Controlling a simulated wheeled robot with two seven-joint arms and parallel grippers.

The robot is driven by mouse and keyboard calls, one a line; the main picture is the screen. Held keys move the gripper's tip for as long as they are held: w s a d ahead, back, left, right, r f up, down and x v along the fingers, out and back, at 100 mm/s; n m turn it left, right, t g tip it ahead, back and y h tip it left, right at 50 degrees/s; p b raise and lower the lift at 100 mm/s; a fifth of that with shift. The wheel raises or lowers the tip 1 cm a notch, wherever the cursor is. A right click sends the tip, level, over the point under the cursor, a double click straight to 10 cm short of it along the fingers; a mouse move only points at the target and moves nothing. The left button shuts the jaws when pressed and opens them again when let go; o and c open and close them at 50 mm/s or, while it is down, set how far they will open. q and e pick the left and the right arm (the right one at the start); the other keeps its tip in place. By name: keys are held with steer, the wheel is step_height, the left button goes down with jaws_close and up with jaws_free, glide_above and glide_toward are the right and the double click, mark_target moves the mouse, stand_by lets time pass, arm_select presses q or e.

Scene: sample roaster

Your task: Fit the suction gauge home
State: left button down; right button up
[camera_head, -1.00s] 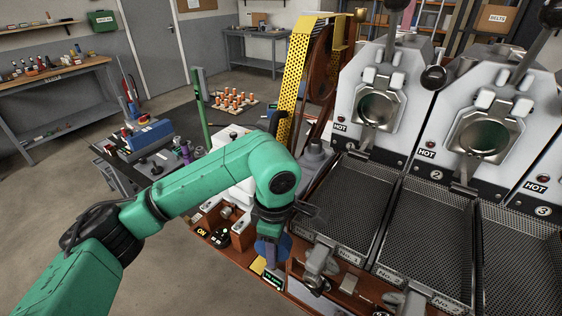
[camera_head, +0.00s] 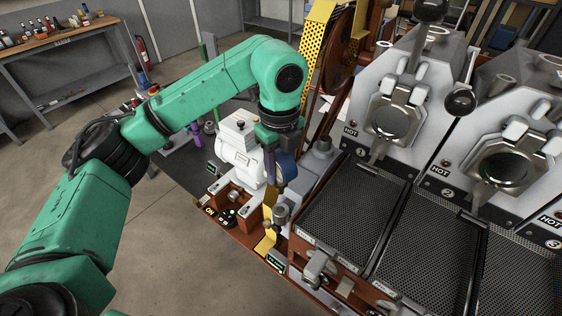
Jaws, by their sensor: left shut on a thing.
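My left arm reaches in from the left, and its left gripper (camera_head: 272,172) points down, shut on a round blue-rimmed thing that looks like the suction gauge (camera_head: 287,166). The gauge's disc shows at the right of the fingers; its face and the fingertips are partly hidden. A grey metal fitting (camera_head: 281,213) stands just below it on the roaster's front left corner. I cannot tell whether the gauge touches this fitting. My right gripper is out of view.
A white motor-like housing (camera_head: 238,152) stands close left of the gripper. Yellow perforated guard (camera_head: 316,40) rises behind. Mesh cooling trays (camera_head: 355,207) and roaster drums marked HOT (camera_head: 392,112) lie to the right. Open floor (camera_head: 180,250) is at the lower left.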

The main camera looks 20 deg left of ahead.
mark_target(280, 186)
arm_select(q)
steer(key=shift+s, duration=0.15)
step_height(280, 186, down, 6)
steer(key=b, duration=0.5)
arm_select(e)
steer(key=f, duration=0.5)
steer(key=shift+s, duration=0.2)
arm_select(q)
steer(key=shift+r, duration=0.1)
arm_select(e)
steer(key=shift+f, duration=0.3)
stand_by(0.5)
arm_select(q)
steer(key=shift+f+b, duration=2.1)
steer(key=shift+f, duration=0.25)
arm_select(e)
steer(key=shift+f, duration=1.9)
